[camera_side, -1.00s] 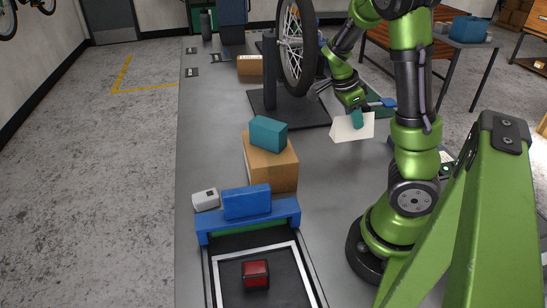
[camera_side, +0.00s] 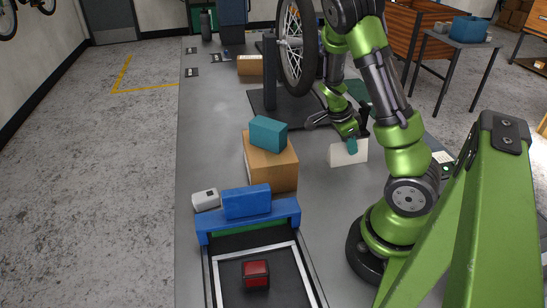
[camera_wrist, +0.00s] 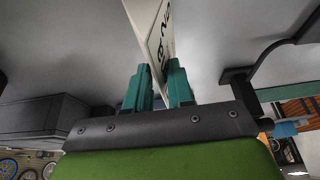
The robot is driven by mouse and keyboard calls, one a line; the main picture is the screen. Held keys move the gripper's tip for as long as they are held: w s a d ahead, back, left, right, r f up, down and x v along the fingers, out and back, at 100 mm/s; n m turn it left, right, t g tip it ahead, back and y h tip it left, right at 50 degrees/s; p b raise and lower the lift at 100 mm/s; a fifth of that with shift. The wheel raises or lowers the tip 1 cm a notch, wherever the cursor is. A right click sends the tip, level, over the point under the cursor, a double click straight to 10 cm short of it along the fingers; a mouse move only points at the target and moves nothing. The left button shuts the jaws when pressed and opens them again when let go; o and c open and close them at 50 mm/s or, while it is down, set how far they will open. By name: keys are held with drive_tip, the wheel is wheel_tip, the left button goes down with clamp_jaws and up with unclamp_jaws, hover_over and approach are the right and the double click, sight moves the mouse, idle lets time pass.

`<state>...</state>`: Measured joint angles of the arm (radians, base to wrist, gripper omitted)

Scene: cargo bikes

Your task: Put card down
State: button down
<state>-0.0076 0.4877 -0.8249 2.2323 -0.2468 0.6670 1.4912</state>
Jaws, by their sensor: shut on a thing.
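In the side view, a white card (camera_side: 348,152) hangs from my gripper (camera_side: 351,144) just above or at the grey bench top; I cannot tell whether its lower edge touches. The card stands roughly upright. In the wrist view, the card (camera_wrist: 150,30) shows dark lettering on one face and runs between the two teal fingers of my gripper (camera_wrist: 160,75). The fingers are shut on it. The far part of the card is cut off by the frame.
A cardboard box (camera_side: 271,165) with a teal block (camera_side: 268,133) on top stands left of the card. A bicycle wheel (camera_side: 292,45) stands behind. A blue frame (camera_side: 249,220) and a tray with a red block (camera_side: 255,274) are in front.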

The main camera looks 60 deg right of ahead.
drive_tip(key=c, duration=1)
unclamp_jaws()
drive_tip(key=shift+o, duration=0.2)
drive_tip(key=v, duration=1.2)
drive_tip(key=a+r+n+t+y, duration=0.2)
drive_tip(key=a+r+n+t, duration=0.3)
drive_tip(key=a+n, duration=0.6)
drive_tip(key=w+a+r+n+t+y, duration=0.1)
drive_tip(key=a+r+n+t+y, duration=0.2)
drive_tip(key=a+n, duration=0.9)
drive_tip(key=a+r+t, duration=0.2)
drive_tip(key=a, duration=0.1)
drive_tip(key=shift+w+a, duration=0.25)
